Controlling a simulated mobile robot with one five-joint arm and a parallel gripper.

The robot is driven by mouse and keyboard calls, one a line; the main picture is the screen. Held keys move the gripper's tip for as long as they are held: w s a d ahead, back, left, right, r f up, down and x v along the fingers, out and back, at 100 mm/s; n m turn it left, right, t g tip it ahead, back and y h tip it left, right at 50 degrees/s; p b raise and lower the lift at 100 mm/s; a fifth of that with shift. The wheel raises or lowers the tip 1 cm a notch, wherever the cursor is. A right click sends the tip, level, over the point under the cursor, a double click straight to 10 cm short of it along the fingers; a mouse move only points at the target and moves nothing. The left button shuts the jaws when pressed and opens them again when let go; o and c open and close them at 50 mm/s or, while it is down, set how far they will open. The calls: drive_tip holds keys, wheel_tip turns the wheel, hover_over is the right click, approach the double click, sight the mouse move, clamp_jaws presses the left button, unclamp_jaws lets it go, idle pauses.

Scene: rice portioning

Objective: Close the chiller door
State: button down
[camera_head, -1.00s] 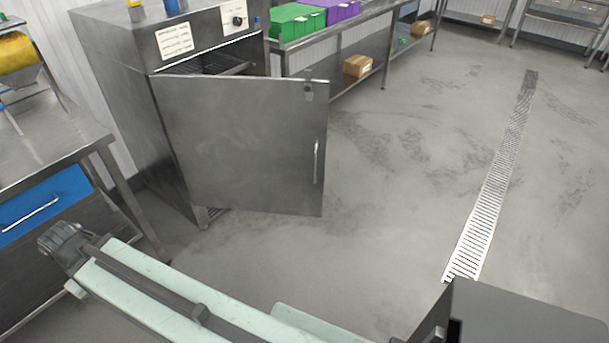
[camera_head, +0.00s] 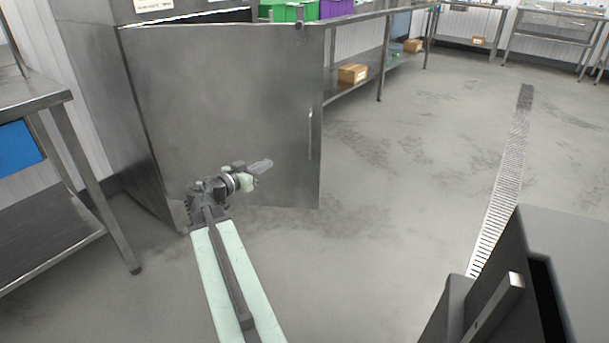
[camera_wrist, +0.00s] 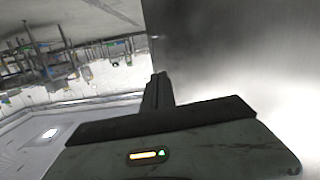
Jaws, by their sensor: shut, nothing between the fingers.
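The chiller door (camera_head: 225,110) is a flat grey steel panel, swung open from the chiller cabinet (camera_head: 100,100). Its upright handle (camera_head: 310,135) is near its right edge. My gripper (camera_head: 262,166) is in front of the door's lower middle, shut and empty, pointing right toward the handle side. I cannot tell whether it touches the panel. In the wrist view my shut fingers (camera_wrist: 157,92) show at the edge of a smooth grey surface, which looks like the door (camera_wrist: 240,60), filling the right side.
A shelf bench with green crates (camera_head: 290,11), a purple crate (camera_head: 335,8) and cardboard boxes (camera_head: 353,73) runs behind the door. The floor right of the door is clear, with a drain grate (camera_head: 500,190).

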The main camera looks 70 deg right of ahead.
drive_tip(key=s+d, duration=0.3)
drive_tip(key=d, duration=0.5)
drive_tip(key=s+d+m+h, duration=0.1)
drive_tip(key=s+d, duration=0.2)
drive_tip(key=d, duration=0.5)
drive_tip(key=shift+s+g+b, duration=0.3)
drive_tip(key=shift+s+b, duration=0.05)
drive_tip(key=shift+s, duration=0.05)
